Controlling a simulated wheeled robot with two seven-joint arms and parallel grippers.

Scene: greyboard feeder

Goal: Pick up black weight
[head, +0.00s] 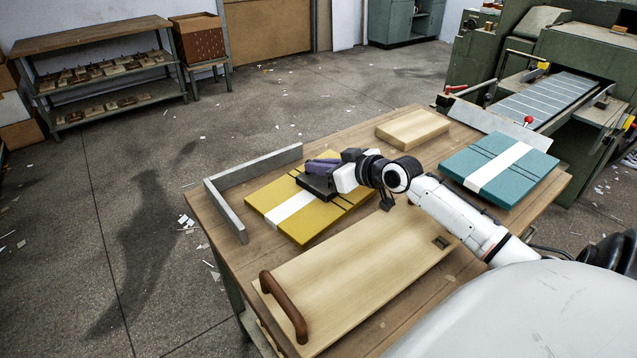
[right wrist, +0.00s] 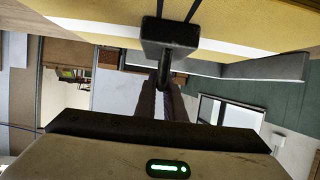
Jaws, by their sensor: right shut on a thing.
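The black weight (head: 316,187) is a dark block at the yellow stack (head: 283,208), which has a white band and dark straps. In the right wrist view the weight (right wrist: 170,31) shows as a dark block with a thin stem. My right gripper (head: 322,168), with purplish fingers, is at the weight. In the right wrist view my right gripper (right wrist: 164,100) is shut on the weight's stem. The weight lies against the yellow surface in that view; I cannot tell whether it touches or hangs just clear. My left gripper is not in view.
A grey metal corner fence (head: 226,207) edges the stack. A pale board (head: 350,275) with a brown handle (head: 284,306) lies in front. A teal stack (head: 530,171) and a wooden block (head: 412,129) lie on the table's right and back. A green machine (head: 578,55) stands behind.

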